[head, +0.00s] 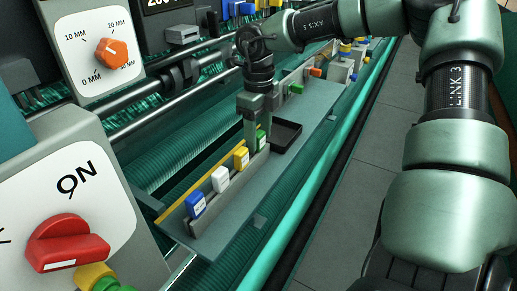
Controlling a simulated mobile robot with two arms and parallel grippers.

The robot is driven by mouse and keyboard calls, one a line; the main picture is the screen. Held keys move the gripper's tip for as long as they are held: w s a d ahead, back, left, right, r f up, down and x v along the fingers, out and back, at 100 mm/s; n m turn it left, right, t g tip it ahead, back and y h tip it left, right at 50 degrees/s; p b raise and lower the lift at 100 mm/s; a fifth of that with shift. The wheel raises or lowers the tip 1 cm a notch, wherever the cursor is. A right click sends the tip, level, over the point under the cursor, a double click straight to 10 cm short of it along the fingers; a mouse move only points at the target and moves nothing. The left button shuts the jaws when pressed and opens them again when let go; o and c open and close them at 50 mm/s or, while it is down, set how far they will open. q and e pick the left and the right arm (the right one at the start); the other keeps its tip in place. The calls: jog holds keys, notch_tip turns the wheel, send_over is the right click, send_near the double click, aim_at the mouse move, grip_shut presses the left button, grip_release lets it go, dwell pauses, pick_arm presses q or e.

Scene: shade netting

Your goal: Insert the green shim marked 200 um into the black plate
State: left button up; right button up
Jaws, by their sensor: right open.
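A green shim (261,139) stands upright at the far end of a grey holder (208,208) on a grey shelf. Its marking is too small to read. My right gripper (256,146) points down at the green shim, its open fingers close around or beside it; I cannot tell if they touch. The gripper partly hides the shim. A shallow black tray (296,128) lies just right of it; I cannot tell whether this is the black plate. My left gripper is not in view.
Yellow (241,158), white (220,180) and blue (196,205) shims stand in the same holder, nearer me. A panel with a red knob (68,243) is at the lower left, an orange dial (111,52) above it. The shelf (262,200) is clear right of the holder.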

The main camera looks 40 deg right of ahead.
jog(key=shift+c, duration=0.3)
dwell(0.5)
grip_shut()
